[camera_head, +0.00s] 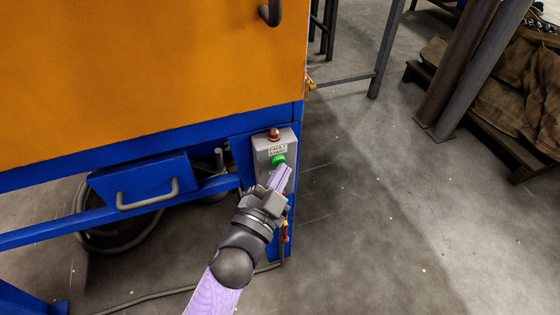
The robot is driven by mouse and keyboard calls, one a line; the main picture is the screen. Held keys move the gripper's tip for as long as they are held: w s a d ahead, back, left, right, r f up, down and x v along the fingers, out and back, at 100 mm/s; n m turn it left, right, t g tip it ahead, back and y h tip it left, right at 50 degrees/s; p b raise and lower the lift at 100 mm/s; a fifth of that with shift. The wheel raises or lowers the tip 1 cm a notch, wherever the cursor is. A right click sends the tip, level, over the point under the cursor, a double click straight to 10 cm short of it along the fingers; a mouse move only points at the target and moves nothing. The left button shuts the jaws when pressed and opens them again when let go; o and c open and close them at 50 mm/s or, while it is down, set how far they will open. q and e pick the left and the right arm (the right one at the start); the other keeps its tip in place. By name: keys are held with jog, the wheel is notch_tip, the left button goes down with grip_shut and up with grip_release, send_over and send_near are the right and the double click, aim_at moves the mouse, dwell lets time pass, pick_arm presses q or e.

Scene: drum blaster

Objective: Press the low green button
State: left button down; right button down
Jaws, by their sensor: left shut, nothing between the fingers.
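The green button (278,160) sits on a grey control box (263,157) fixed to the blue corner post of the machine. A red button (273,134) tops the same box, with a small printed label between them. My left gripper (281,171) is shut and empty, its fingertips just below the green button in the picture. I cannot tell whether the fingertips touch the button. The gripper hides the lower part of the box. My right gripper is not in view.
The orange machine door (150,75) and its blue frame fill the left side. A blue drawer (143,181) with a grey handle is left of the box. Open concrete floor (400,220) lies to the right. A pallet with brown sacks (520,95) stands at the upper right.

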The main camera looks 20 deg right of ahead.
pick_arm(q)
jog(key=shift+w, duration=0.2)
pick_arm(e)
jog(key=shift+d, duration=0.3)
pick_arm(q)
jog(key=shift+s+r, duration=0.1)
jog(key=shift+s, duration=0.35)
jog(key=shift+s+p, duration=0.35)
jog(key=shift+s, duration=0.1)
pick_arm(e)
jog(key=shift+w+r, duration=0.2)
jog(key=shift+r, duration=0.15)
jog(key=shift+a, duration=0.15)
